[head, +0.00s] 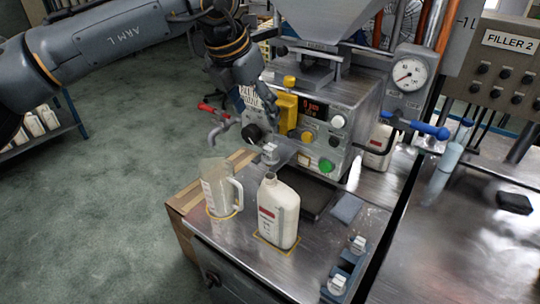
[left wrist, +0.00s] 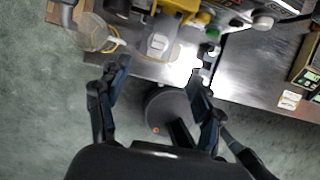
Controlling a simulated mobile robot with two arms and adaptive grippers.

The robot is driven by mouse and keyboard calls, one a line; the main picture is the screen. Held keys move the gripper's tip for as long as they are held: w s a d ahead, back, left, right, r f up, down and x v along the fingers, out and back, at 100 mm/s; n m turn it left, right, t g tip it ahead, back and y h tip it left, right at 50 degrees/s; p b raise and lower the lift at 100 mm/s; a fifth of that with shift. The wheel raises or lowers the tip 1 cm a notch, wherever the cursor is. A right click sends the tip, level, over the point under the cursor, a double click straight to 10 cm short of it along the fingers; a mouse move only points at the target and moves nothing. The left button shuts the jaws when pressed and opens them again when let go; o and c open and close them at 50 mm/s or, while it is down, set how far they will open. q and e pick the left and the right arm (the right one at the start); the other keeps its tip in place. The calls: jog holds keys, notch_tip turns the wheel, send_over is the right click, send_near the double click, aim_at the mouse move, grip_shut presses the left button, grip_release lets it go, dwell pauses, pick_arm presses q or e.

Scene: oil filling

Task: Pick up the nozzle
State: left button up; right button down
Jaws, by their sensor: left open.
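Two small pale fittings that look like nozzles sit in a blue rack (head: 347,270) at the front right of the metal bench: one nozzle (head: 357,244) behind, the other nozzle (head: 337,284) in front. A similar grey-white fitting (head: 270,153) is at the machine's front, above the bottle. Which one the task means I cannot tell. My right gripper is not in view.
A clear jug (head: 217,187) and a white oil bottle (head: 279,212) stand on the bench, below my left gripper. Open floor lies left.

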aim_at(270, 146)
pick_arm(q)
jog(key=p+x, duration=0.2)
jog(key=x, duration=0.6)
jog(key=shift+w+d+f+p, duration=0.1)
jog(key=shift+w+f+p, duration=0.05)
jog(key=shift+f+p, duration=0.35)
jog(key=p+x, duration=0.2)
jog(key=x, duration=0.1)
jog(key=shift+w+f, duration=0.25)
jog(key=shift+w+d+f, duration=0.15)
jog(key=shift+f, duration=0.3)
jog(key=c, duration=1.3)
jog(key=shift+r, duration=0.1)
